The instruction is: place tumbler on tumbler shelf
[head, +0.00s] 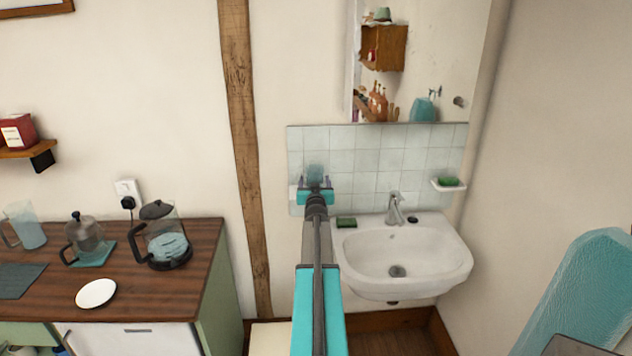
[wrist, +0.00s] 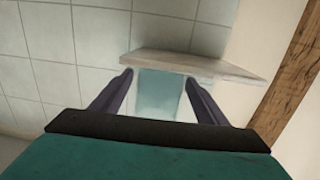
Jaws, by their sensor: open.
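The tumbler (head: 315,171) is a pale blue, see-through cup in front of the tiles, just beyond my gripper (head: 315,184) in the head view. In the wrist view the tumbler (wrist: 161,94) lies between the two dark fingers of my gripper (wrist: 158,82), with a gap showing on each side. The jaws are open. The tumbler shelf (wrist: 205,65) is a pale slab on the tiled wall, and the tumbler meets it in the wrist view. In the head view my gripper hides most of the shelf (head: 293,193).
A white washbasin (head: 440,262) with a tap (head: 395,208) stands right of my arm. A mirror (head: 440,60) hangs above. A counter (head: 190,285) with a kettle (head: 165,240) is at left, beyond a wooden post (head: 245,150).

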